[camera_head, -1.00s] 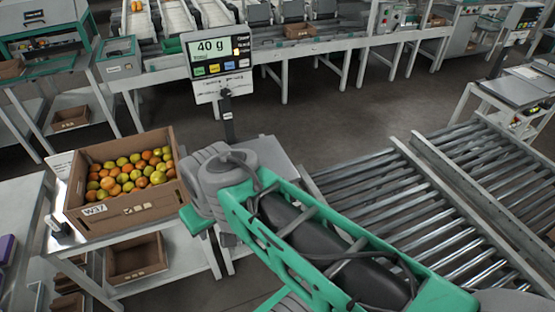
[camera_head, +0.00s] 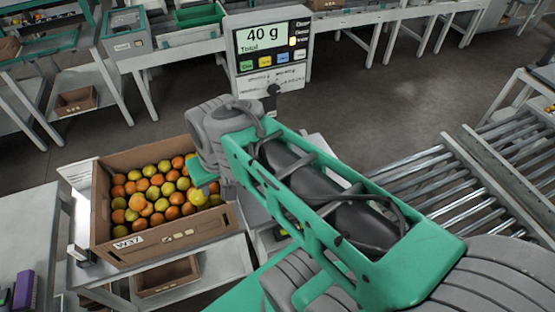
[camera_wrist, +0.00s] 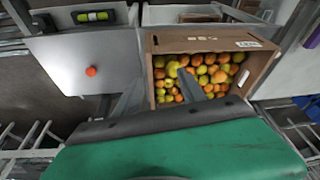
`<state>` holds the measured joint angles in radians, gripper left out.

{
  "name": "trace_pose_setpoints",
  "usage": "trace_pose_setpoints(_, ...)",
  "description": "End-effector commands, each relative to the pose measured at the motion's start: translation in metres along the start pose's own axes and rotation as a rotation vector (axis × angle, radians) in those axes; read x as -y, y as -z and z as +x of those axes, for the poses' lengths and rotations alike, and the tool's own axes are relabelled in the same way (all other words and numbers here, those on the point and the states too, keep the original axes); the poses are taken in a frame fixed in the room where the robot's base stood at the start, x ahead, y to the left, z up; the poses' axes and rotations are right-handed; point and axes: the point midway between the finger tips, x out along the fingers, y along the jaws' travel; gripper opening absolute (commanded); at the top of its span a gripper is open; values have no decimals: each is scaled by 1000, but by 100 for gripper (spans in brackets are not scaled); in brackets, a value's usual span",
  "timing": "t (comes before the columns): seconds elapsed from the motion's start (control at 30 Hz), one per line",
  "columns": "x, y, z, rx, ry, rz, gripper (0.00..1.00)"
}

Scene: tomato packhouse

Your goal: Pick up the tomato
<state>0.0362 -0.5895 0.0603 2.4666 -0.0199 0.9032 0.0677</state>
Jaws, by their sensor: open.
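In the wrist view a single red tomato (camera_wrist: 91,71) lies on a pale flat plate (camera_wrist: 60,55), left of the crate. The arm hides that tomato in the head view. A cardboard crate (camera_head: 165,248) full of red, orange and yellow-green tomatoes stands on a bench; it also shows in the wrist view (camera_wrist: 185,42). My gripper (camera_head: 220,184) is open, near the crate's right edge in the head view. In the wrist view a grey finger (camera_wrist: 188,86) overlaps the crate's tomatoes. Nothing is seen held, and the fingertips are partly hidden.
A scale display (camera_head: 270,52) reading 40 g stands behind my arm. A roller conveyor (camera_head: 420,185) lies to the right. An empty-looking carton (camera_head: 167,277) sits on the shelf below the crate. Open floor (camera_head: 400,100) lies behind.

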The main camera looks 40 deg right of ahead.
Motion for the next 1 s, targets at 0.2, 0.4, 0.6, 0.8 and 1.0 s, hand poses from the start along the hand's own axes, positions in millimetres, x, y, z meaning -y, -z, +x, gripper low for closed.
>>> trace_pose_setpoints(0.2,-90,55,81,66,6,897,65)
trace_pose_setpoints(0.4,-236,61,182,138,52,1971,65)
trace_pose_setpoints(0.6,-319,31,232,197,105,2562,65)
trace_pose_setpoints(0.8,-324,28,256,209,113,2639,65)
trace_pose_setpoints(1.0,-316,24,280,209,112,2638,65)
